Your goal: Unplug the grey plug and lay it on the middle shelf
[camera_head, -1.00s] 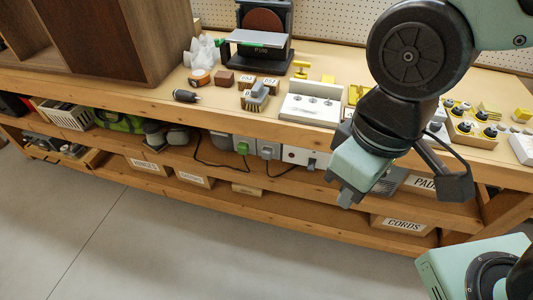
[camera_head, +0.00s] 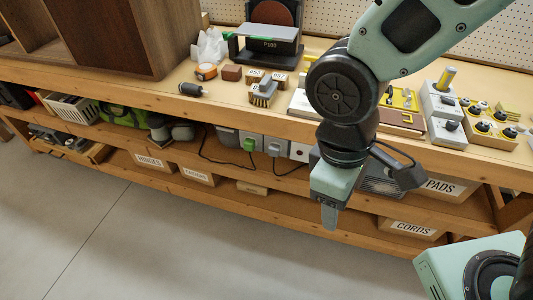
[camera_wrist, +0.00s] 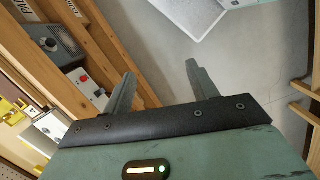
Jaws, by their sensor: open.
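The grey plug (camera_head: 274,148) sits in a grey socket box under the bench top, with a black cord hanging from it. A green plug (camera_head: 248,144) is in the neighbouring socket on its left. The middle shelf (camera_head: 225,182) runs below, holding boxes. My gripper (camera_head: 330,218) hangs in front of the bench, right of the grey plug and pointing down. In the wrist view my gripper (camera_wrist: 158,82) has its two fingers apart with nothing between them. I cannot make out the grey plug in the wrist view.
A white box with a red button (camera_wrist: 87,82) is right of the sockets. Labelled bins hinges (camera_head: 152,161) and cords (camera_head: 408,228) stand on the shelves. A grey machine (camera_head: 382,182) is behind my gripper. Open floor (camera_head: 200,250) lies in front.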

